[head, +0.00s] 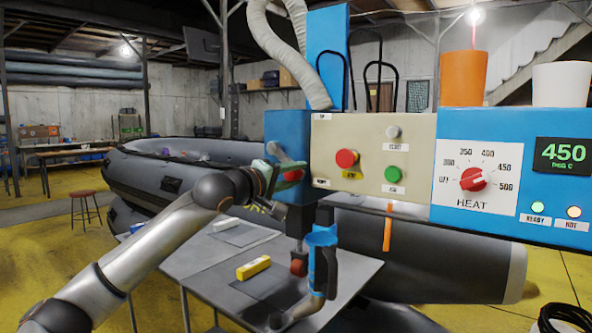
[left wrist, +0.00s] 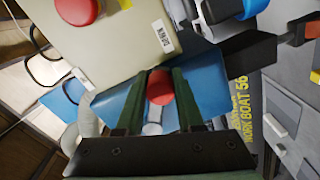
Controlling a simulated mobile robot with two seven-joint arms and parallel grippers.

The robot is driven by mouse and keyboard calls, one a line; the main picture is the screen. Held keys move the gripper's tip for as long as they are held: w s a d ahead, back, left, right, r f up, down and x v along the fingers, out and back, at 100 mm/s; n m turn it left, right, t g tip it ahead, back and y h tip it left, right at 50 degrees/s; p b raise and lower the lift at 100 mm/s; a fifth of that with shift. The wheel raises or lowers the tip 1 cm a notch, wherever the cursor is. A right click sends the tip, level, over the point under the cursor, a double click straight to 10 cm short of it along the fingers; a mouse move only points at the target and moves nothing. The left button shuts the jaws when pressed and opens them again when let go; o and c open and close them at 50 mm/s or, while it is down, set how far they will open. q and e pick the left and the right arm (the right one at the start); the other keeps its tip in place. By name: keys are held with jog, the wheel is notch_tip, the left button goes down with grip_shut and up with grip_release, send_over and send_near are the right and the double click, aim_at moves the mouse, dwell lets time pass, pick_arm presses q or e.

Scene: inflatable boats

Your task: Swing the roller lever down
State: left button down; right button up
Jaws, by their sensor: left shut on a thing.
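The roller lever (head: 276,151) is on the left side of the blue and cream machine head, its grey pivot showing in the head view. Its red knob (head: 292,175) sits lower and to the right, about level with the lower label on the cream panel. In the left wrist view the red knob (left wrist: 160,87) is between the green fingers, with a silver stem below it in the picture. My left gripper (head: 277,178) is shut on the knob; its fingers partly hide the lever. A red roller (head: 299,265) is under the machine head. My right gripper is not in view.
The cream panel (head: 347,130) carries red and green buttons close to my left gripper. A grey table (head: 335,275) with a yellow block (head: 254,268) stands underneath. A grey inflatable boat (head: 150,175) is behind.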

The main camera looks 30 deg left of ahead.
pick_arm(q)
jog(key=shift+f+m, duration=0.2)
jog(key=shift+m, duration=0.1)
jog(key=c, duration=0.7)
grip_release()
jog(key=shift+a, duration=0.1)
jog(key=shift+c, duration=0.2)
jog(key=shift+o, duration=1.1)
jog(key=shift+r, duration=0.1)
jog(key=shift+s, duration=0.1)
jog(key=s+b, duration=0.3)
jog(key=s, duration=0.9)
jog(key=shift+s+a, duration=0.15)
jog(key=shift+a, duration=0.3)
